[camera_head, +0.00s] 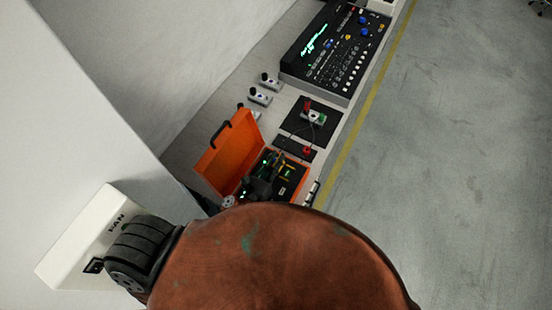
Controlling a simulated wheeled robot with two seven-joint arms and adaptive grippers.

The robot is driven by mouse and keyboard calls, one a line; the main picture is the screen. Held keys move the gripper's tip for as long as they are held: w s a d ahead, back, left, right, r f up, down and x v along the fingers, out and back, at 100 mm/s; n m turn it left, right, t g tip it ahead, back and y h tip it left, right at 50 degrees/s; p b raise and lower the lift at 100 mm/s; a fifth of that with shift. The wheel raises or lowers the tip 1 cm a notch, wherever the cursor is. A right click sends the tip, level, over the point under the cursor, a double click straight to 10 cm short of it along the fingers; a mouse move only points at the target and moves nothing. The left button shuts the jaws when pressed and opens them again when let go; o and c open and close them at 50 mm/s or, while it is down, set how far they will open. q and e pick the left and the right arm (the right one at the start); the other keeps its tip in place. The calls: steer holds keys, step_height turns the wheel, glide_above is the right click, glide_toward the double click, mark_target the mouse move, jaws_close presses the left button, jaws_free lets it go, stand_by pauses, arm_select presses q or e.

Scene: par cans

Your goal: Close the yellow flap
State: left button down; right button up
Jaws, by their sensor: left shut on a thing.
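No clearly yellow flap shows in the head view. An orange case (292,162) stands on the bench with its orange lid (230,153) raised. My right gripper is not in view.
The bench holds a black control console (325,60), a dark pad with a small device (314,117) and several small switches (259,96). A white box marked FAN (85,240) is at the left. Open grey floor (450,170) lies right of the yellow line.

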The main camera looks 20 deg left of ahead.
arm_select(q)
steer(key=shift+s+d+r+m+b, duration=0.15)
steer(key=shift+d+m+b, duration=0.35)
steer(key=shift+m, duration=0.85)
steer(key=shift+s+d+r+m+b, duration=0.1)
steer(key=shift+d+r+m+b, duration=0.1)
steer(key=shift+d+m, duration=0.9)
steer(key=shift+a+m, duration=0.25)
steer(key=shift+m, duration=0.1)
steer(key=c, duration=1.9)
jaws_free()
steer(key=shift+d, duration=0.1)
steer(key=shift+c, duration=0.2)
steer(key=shift+s, duration=0.1)
steer(key=shift+s+a, duration=0.2)
steer(key=shift+s, duration=1)
steer(key=shift+s+a, duration=0.15)
steer(key=shift+s, duration=1.05)
steer(key=shift+s+a, duration=0.2)
steer(key=shift+s, duration=1)
